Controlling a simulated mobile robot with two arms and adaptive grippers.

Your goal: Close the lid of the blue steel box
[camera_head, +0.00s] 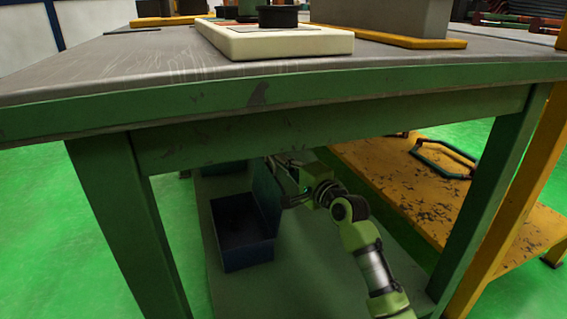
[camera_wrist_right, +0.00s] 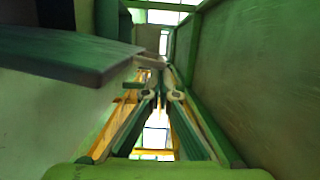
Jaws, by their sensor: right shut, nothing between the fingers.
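The blue steel box (camera_head: 246,246) stands on the low shelf under the table in the head view, its top open and its inside dark. Its lid (camera_head: 267,200) stands up along the box's right side. My right gripper (camera_head: 284,202) is shut and empty, just right of the lid, on its outer side. I cannot tell whether it touches the lid. In the wrist view, the right gripper's fingers (camera_wrist_right: 162,92) converge in the middle. A dark slab comes in from the left there; I cannot tell whether it is the lid. My left gripper is not in view.
The green table's front edge (camera_head: 260,95) and legs (camera_head: 140,225) frame the space around the box. A lower green shelf (camera_head: 300,285) carries the box. A worn yellow platform (camera_head: 400,182) with a dark handle-shaped frame (camera_head: 445,160) lies to the right.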

